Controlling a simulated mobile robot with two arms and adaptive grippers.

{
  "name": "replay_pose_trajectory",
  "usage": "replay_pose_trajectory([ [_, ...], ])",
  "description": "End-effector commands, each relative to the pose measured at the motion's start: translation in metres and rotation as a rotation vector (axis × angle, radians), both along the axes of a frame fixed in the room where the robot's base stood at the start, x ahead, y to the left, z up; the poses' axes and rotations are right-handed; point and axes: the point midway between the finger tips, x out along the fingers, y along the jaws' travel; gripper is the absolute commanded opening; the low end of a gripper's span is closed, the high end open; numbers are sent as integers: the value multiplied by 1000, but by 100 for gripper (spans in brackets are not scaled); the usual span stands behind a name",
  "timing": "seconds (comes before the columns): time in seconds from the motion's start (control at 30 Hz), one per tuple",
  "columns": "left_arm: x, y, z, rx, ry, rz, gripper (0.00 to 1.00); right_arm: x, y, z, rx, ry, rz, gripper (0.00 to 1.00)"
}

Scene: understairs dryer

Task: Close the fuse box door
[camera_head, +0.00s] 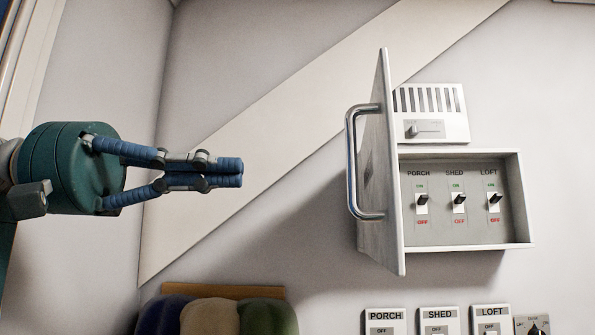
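The fuse box (515,200) is on the wall at the right. Its door (380,190) is hinged on the box's left side and stands open, swung out toward me and seen nearly edge-on. A metal bar handle (351,160) is on the door's left face. Inside the box are switches labelled PORCH, SHED and LOFT (493,203). My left gripper (242,173) is left of the handle, apart from it, with its blue fingers together and nothing visible between them. My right gripper is out of view.
A vented panel with a slider (432,113) is on the wall just above the box. Below it are labelled switch plates (438,318) and a dial (535,326). Rounded dark, tan and green items (210,315) hang below a wooden strip (225,290). The wall between gripper and door is clear.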

Motion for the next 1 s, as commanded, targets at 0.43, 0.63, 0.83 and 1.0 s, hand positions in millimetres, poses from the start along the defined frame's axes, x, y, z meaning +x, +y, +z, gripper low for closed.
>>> replay_pose_trajectory([
  [0.43, 6, -69, 3, 2, 0, -4, 0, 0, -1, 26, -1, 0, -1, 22],
  [0.63, 9, -92, 1, 1, 1, -3, 0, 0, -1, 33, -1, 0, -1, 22],
  [0.83, 10, -99, 0, -1, -1, -2, 0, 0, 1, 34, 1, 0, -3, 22],
  [1.0, 10, -99, 0, 0, -1, -2, 0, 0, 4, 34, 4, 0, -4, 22],
])
